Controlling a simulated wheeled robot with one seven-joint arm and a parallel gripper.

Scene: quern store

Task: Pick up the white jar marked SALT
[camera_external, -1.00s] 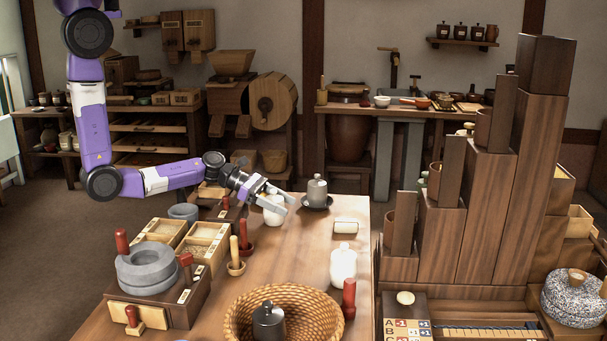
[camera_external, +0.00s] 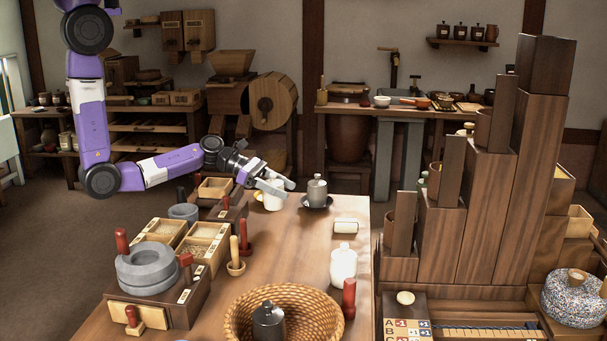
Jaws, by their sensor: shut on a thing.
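My gripper (camera_external: 276,187) is at the far side of the table, left of the grey lidded jar. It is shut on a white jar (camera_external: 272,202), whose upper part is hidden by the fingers. The jar looks upright and a little above the table top. No lettering on it can be read from here. A second white jar (camera_external: 343,266) stands at the right side of the table, also with no readable mark. A small white cylindrical thing (camera_external: 345,227) is between that jar and the grey jar.
The grey lidded jar (camera_external: 317,190) stands on a dark saucer close to the right of my gripper. A wicker basket (camera_external: 237,318) holds a dark lidded pot (camera_external: 268,322) at the front. Stone quern rings (camera_external: 147,270) and wooden boxes (camera_external: 205,240) fill the left. The table's middle is clear.

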